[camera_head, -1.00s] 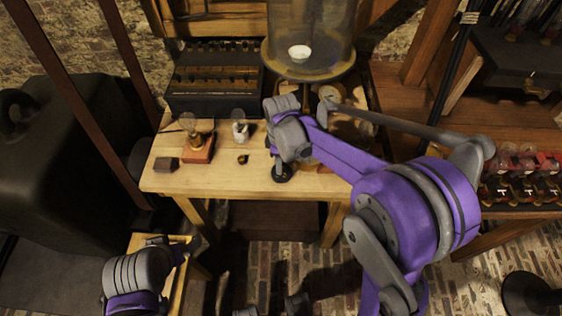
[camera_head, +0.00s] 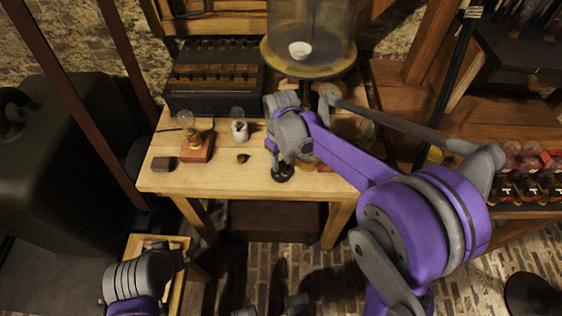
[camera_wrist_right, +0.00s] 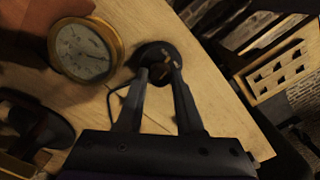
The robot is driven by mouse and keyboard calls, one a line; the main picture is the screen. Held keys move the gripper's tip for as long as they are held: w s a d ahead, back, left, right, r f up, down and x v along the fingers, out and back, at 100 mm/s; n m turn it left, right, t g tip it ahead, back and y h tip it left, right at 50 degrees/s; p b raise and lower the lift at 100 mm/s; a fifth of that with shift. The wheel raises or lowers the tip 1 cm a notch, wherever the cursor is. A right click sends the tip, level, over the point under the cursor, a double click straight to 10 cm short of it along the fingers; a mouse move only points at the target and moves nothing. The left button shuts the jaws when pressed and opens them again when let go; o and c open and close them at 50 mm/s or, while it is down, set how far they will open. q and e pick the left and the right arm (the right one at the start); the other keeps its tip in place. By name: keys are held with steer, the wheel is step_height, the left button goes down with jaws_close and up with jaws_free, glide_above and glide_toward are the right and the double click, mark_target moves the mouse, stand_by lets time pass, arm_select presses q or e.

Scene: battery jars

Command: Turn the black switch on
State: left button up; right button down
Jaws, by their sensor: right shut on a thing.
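The black switch (camera_head: 282,175) is a small round black piece on the wooden table near its front edge. In the right wrist view the switch (camera_wrist_right: 155,50) has a round base with some brassy metal parts on top. My right gripper (camera_head: 277,163) reaches down to it from above. In the right wrist view my right gripper (camera_wrist_right: 160,72) has its two fingertips at the near side of the switch, shut on its middle part. My left gripper (camera_head: 180,255) is low at the left, away from the switch, and its fingers are unclear.
A bulb on a reddish wooden block (camera_head: 197,148), a white-based bulb (camera_head: 239,130) and a small dark block (camera_head: 164,164) stand on the table (camera_head: 220,182). A black battery rack (camera_head: 213,100) is behind. A round dial gauge (camera_wrist_right: 85,50) sits close beside the switch.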

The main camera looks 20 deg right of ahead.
mark_target(282, 164)
steer(key=m+b, duration=0.1)
steer(key=m, duration=0.4)
steer(key=shift+m, duration=0.3)
steer(key=m, duration=0.4)
steer(key=shift+m, duration=0.7)
steer(key=c, duration=0.5)
jaws_free()
steer(key=shift+c, duration=0.2)
step_height(282, 164, up, 11)
steer(key=shift+s+d, duration=0.1)
